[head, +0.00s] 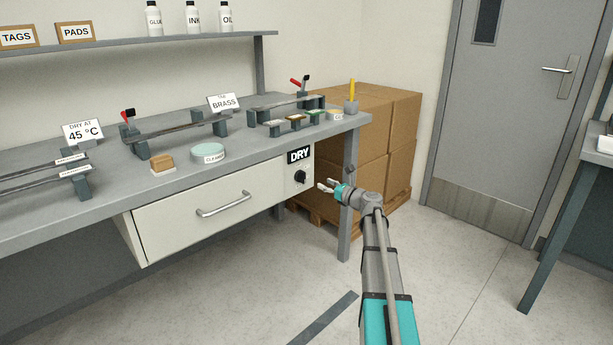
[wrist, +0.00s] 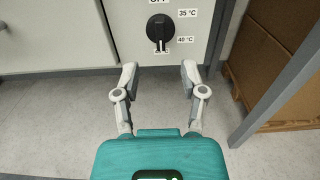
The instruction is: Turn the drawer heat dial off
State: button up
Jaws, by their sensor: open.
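The heat dial (head: 300,177) is a round black knob on the white panel under the bench, below the black DRY sign (head: 299,155). In the wrist view the dial (wrist: 160,29) sits above and between my fingertips, with a pale pointer mark aimed downward. Labels for 35 °C (wrist: 188,13) and 40 °C (wrist: 186,40) stand to its right. The label at the bottom is partly hidden by the dial, and one at the top is cut off. My gripper (head: 327,186) is open and empty, in front of the panel, apart from the dial. It also shows in the wrist view (wrist: 159,76).
The white drawer (head: 180,215) with a metal handle (head: 222,205) is left of the panel and looks closed. A grey bench leg (head: 350,215) stands at right, with cardboard boxes (head: 395,150) behind. The floor in front is mostly clear.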

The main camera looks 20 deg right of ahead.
aim_at(305, 174)
jog(key=x, duration=1)
jog(key=shift+w+a, duration=0.1)
jog(key=shift+w, duration=0.2)
grip_shut()
